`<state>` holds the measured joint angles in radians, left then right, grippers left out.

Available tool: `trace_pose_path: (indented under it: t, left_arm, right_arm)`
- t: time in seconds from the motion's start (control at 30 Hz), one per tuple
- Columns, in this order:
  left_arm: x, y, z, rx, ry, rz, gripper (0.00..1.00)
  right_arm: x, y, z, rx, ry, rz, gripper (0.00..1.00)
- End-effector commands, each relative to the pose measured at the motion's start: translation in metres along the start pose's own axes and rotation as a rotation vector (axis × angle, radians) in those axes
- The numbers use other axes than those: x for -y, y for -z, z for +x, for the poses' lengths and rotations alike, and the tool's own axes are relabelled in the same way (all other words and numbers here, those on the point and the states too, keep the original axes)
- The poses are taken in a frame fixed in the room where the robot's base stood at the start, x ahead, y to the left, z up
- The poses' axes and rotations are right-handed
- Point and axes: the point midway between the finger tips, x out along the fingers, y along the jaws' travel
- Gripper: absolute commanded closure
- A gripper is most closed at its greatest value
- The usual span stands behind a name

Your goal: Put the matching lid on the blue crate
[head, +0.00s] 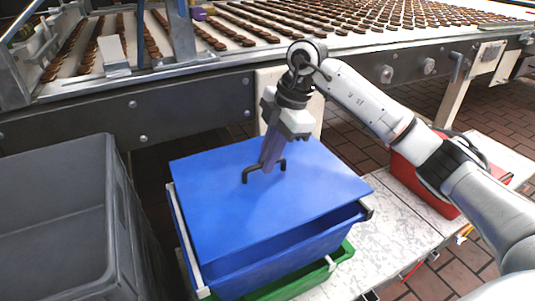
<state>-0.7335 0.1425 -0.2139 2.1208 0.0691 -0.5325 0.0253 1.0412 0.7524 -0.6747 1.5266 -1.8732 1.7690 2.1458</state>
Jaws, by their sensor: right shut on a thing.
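A flat blue lid (255,205) with a black handle (247,176) lies over the top of the blue crate (285,262) in the head view. The lid looks turned and offset on the crate: a gap with the crate's dark inside shows along the right front side. Whether the lid touches the rim on every side I cannot tell. My right gripper (268,168) points down from above and is shut on the lid's handle. My left gripper is not in view.
The blue crate stands on a green crate (325,275) on a pale, worn bench (400,240). A large grey bin (60,220) is at the left. A red box (425,180) sits at the right behind my right arm. A conveyor (200,95) with rows of biscuits runs along the back.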

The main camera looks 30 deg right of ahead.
Motion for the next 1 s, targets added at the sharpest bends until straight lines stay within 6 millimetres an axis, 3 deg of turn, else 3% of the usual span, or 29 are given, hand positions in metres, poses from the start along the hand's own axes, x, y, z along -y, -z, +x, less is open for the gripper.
trace_pose_path:
  t: [0.7,1.0]
  left_arm:
    - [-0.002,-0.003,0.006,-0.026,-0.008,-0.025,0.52]
    - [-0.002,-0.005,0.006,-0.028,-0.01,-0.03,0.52]
  right_arm:
    - [0.008,-0.014,0.055,0.0,-0.002,-0.001,1.0]
    - [0.01,-0.018,0.07,-0.001,-0.002,0.0,1.0]
